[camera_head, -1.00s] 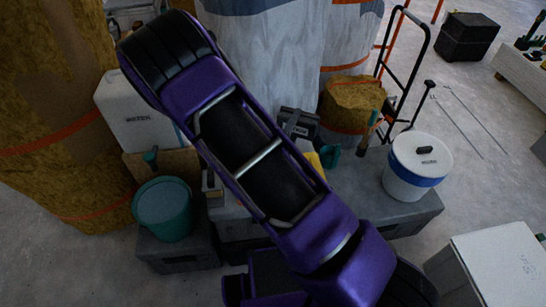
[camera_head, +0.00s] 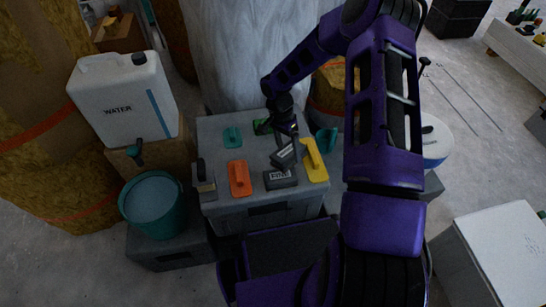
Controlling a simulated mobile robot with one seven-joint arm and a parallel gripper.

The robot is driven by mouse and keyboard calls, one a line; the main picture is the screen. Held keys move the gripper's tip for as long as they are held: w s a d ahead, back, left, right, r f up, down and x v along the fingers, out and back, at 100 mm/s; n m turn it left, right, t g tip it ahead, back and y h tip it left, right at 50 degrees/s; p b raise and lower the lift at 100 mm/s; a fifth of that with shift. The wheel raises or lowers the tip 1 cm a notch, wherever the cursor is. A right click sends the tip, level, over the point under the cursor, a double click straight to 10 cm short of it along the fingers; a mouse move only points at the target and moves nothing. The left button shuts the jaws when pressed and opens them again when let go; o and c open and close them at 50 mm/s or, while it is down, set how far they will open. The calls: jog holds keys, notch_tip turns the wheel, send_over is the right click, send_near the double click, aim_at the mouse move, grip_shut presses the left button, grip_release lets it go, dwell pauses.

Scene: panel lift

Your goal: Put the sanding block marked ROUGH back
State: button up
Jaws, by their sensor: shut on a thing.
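My gripper (camera_head: 287,138) is over the far right part of a grey case top (camera_head: 215,215). It is shut on a dark grey block (camera_head: 285,156) with a pale label, held tilted; its word is too small to read. I cannot tell whether the block touches the top. A second dark grey block (camera_head: 280,180) with a pale label lies just in front of it, near the front edge. I cannot read that label for certain, so I cannot tell which block is ROUGH.
An orange float (camera_head: 240,179), a yellow float (camera_head: 315,162), a small teal tool (camera_head: 232,138) and a dark-topped tool (camera_head: 205,182) are on the case top. A water container (camera_head: 122,100) and a teal bucket (camera_head: 152,203) stand left. My arm hides much on the right.

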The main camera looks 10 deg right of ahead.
jog(key=w+a+r+m+t+y+b, duration=0.1)
jog(key=w+a+m+t+y, duration=0.15)
jog(key=w+m, duration=0.45)
jog(key=shift+n+h, duration=0.4)
jog(key=shift+h, duration=0.05)
jog(key=f, duration=0.6)
jog(key=w+f+b, duration=0.1)
jog(key=f, duration=0.2)
jog(key=shift+a+f, duration=0.15)
jog(key=o, duration=1.2)
jog(key=shift+o, duration=0.2)
notch_tip(320, 180, up, 12)
jog(key=p, duration=0.1)
